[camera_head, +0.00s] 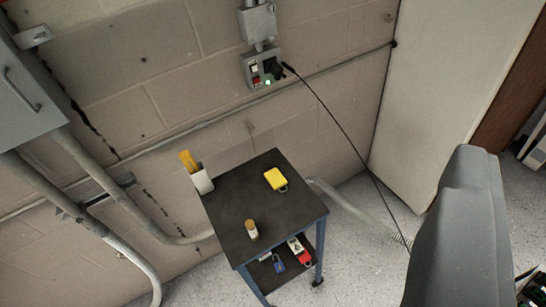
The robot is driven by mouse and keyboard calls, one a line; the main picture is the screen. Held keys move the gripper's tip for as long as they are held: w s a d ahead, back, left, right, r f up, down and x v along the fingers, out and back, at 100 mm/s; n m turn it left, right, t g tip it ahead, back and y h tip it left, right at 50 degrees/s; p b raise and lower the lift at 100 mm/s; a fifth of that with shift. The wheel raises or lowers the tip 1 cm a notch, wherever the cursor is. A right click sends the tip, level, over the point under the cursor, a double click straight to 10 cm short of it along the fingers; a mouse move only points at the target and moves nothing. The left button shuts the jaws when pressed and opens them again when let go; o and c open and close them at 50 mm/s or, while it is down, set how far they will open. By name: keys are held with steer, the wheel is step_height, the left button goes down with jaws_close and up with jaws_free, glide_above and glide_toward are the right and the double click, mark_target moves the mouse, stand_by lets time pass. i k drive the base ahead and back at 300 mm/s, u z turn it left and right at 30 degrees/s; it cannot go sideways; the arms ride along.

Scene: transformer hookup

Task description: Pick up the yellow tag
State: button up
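A dark-topped cart (240,200) stands against the block wall. A flat orange-yellow piece (187,160) sticks up out of a white holder (201,181) at the cart's left back corner. A brighter yellow block with a small dark loop (275,179) lies on the cart top near the back right; it looks like a padlock. I cannot tell for certain which of these two is the yellow tag. My gripper's fingers do not show in this view, and nothing is seen touching either yellow thing.
A small yellowish cylinder (251,229) stands on the cart's front. Red (300,252) and blue (279,264) items lie on the lower shelf. A black cable (345,136) runs from the wall outlet box (261,69). A large dark grey shape (462,230) blocks the lower right.

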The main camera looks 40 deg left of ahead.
mark_target(275, 180)
steer(key=u, duration=0.6)
steer(key=i, duration=1.15)
steer(key=u, duration=0.7)
